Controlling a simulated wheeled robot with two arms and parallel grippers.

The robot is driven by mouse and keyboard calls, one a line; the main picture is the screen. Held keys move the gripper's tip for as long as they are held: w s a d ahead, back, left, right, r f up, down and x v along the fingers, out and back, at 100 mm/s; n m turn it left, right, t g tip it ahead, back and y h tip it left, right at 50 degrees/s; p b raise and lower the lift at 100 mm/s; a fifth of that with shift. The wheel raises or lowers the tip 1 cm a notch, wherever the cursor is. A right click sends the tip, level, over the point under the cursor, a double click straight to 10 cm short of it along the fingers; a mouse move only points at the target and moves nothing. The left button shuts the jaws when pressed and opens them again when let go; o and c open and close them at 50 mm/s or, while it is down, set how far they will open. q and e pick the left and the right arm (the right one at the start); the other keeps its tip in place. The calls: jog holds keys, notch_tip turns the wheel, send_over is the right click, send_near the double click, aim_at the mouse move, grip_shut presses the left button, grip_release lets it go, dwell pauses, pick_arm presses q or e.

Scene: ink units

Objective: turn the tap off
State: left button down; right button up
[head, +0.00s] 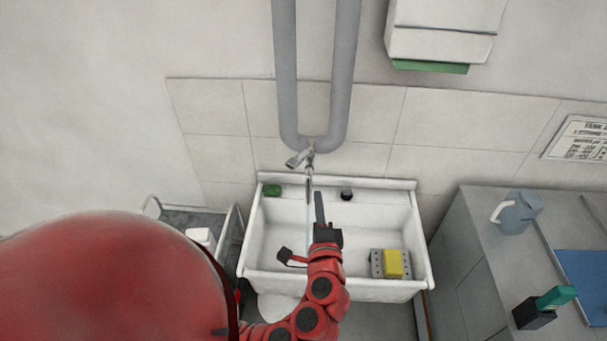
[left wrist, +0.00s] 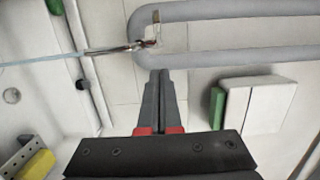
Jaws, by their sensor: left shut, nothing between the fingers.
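The metal tap (head: 309,172) is on the wall above the sink, below the bend of the grey pipes. Its lever (head: 298,159) points to the left in the head view. In the left wrist view the tap (left wrist: 112,49) lies beyond the fingertips, and a thin pale-blue stream of water (left wrist: 45,61) runs from its spout. My left gripper (head: 318,196) is over the sink, in front of the tap and a little right of it. Its fingers (left wrist: 160,77) are together and empty, apart from the tap. My right gripper is not in view.
The white sink (head: 418,240) holds a yellow sponge (head: 392,263) on a grey holder. Green soap (head: 272,190) and a black item (head: 346,194) are at its back ledge. Grey pipes (head: 285,70) rise above. A counter with a blue jug (head: 518,213) stands right, a cart left.

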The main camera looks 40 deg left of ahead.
pick_arm(q)
jog(key=b, duration=0.2)
send_near(303, 161)
jog(key=w+d, duration=0.1)
jog(key=w, duration=0.1)
jog(key=a+p, duration=0.1)
jog(key=w+a+p, duration=0.2)
jog(key=p, duration=0.1)
jog(key=shift+w+a+r, duration=0.1)
jog(key=shift+a+r, duration=0.15)
jog(key=shift+a, duration=0.4)
jog(key=shift+w+a+f, duration=0.1)
jog(key=shift+a+f, duration=0.05)
jog(key=shift+f, duration=0.05)
